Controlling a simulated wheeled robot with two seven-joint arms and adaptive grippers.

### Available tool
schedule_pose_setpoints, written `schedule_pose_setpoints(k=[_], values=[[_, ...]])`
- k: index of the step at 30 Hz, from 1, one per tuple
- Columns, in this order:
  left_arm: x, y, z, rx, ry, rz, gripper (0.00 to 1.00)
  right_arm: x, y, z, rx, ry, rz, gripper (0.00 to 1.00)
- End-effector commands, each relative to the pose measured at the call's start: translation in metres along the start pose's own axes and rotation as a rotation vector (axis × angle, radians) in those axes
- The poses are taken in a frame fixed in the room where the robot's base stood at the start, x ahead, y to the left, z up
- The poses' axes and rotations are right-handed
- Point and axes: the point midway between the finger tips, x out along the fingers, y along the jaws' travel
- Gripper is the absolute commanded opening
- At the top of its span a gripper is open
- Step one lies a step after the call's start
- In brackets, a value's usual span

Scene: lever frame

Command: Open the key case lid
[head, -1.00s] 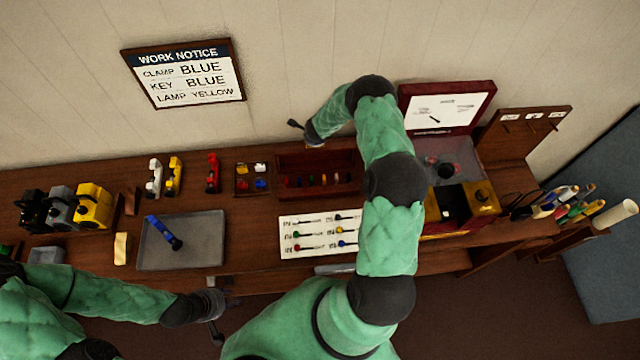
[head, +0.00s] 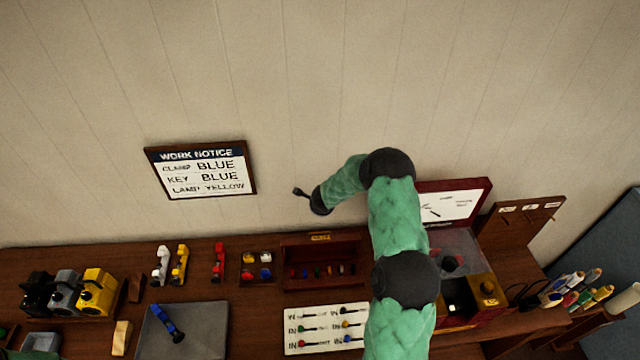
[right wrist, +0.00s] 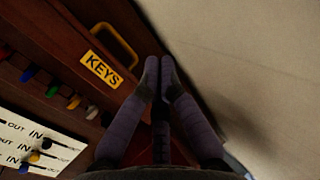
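The key case (head: 288,272) is a dark brown wooden box at the back of the bench, with several coloured keys inside. A brown panel with a yellow KEYS label (head: 320,237) stands at its back edge. The right wrist view shows this label (right wrist: 102,69) and a yellow handle (right wrist: 116,44) beside it. My right gripper (head: 300,192) is above and behind the case, near the wall. In the right wrist view its fingertips (right wrist: 160,64) are close together with nothing between them, right of the handle and apart from it. My left gripper is out of view.
A work notice (head: 202,172) hangs on the wall, left of my right gripper. A white key chart (head: 300,343) lies in front of the case. A small tray of coloured pieces (head: 258,268) is left of it. A red case with a raised lid (head: 455,203) stands to the right.

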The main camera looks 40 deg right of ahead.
Motion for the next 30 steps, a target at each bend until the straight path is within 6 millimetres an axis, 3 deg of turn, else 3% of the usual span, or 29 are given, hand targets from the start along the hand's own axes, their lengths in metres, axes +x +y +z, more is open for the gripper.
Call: schedule_pose_setpoints(k=[9, 15, 30], values=[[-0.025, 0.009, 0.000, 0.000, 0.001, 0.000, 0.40, -0.060, -0.041, 0.001, 0.001, -0.001, -0.003, 0.00], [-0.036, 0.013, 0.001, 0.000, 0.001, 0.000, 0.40, -0.085, -0.057, 0.000, 0.000, 0.000, -0.002, 0.00], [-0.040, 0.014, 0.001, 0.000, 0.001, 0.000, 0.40, -0.095, -0.064, 0.000, -0.001, 0.000, 0.000, 0.00]])
